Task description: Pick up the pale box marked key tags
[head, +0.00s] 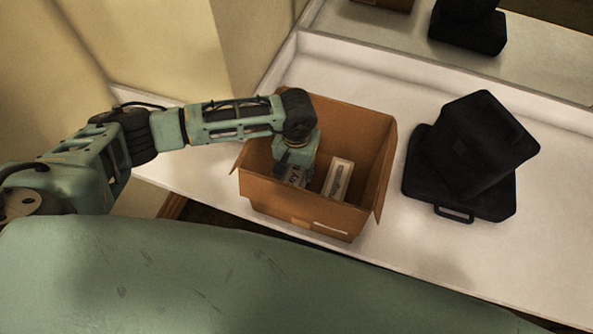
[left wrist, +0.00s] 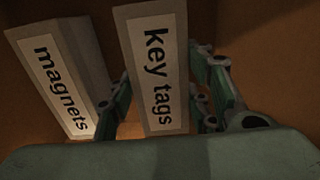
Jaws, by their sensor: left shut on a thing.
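The pale box marked key tags (left wrist: 157,66) stands between the fingers of my left gripper in the left wrist view, its label facing the camera. In the head view, a small part of the key tags box (head: 296,177) shows beside the fingers. My left gripper (head: 291,170) reaches down inside an open brown cardboard box (head: 317,214) and is shut on the key tags box. The fingers partly hide it. Whether it is clear of the cardboard floor cannot be told. My right gripper is not in view.
A pale box marked magnets (left wrist: 62,75) leans beside the key tags box; a pale box (head: 338,180) shows right of my gripper in the head view. Cardboard walls surround them. Black cases (head: 474,155) stand right on the white counter (head: 430,255).

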